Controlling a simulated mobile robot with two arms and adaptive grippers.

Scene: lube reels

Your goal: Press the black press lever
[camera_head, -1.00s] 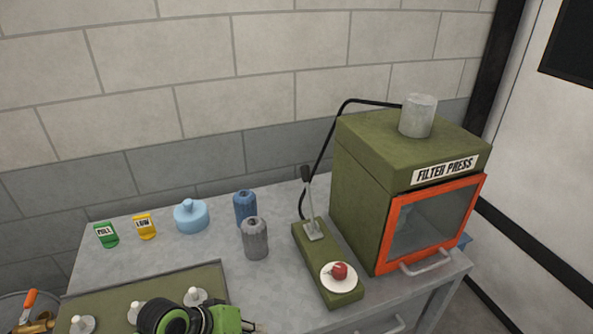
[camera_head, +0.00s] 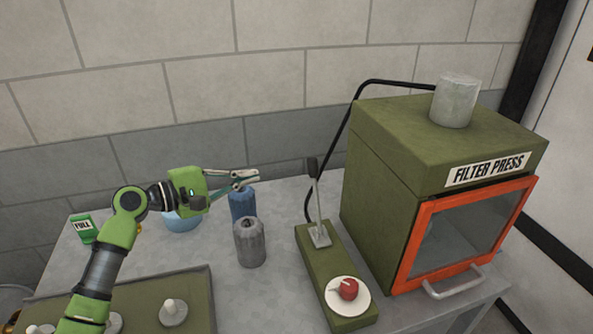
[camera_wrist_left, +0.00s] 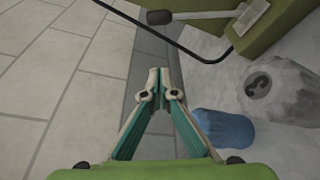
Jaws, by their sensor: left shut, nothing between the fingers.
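The black press lever (camera_head: 313,168) stands upright with a black knob on a grey shaft, on a green base (camera_head: 335,272) left of the filter press (camera_head: 390,170). In the left wrist view the lever (camera_wrist_left: 190,17) lies across the top, ahead of the fingertips and apart from them. My left gripper (camera_head: 256,175) is shut and empty, raised above the blue canister (camera_head: 243,205) and to the left of the lever, pointing right toward it. It also shows in the left wrist view (camera_wrist_left: 160,73). My right gripper is not in view.
A grey canister (camera_head: 249,243) stands between my left gripper and the lever base. A red knob (camera_head: 348,289) on a white disc sits at the base's front. A black cable (camera_head: 345,125) runs behind the lever. The light blue container (camera_head: 182,220) is partly hidden by my arm.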

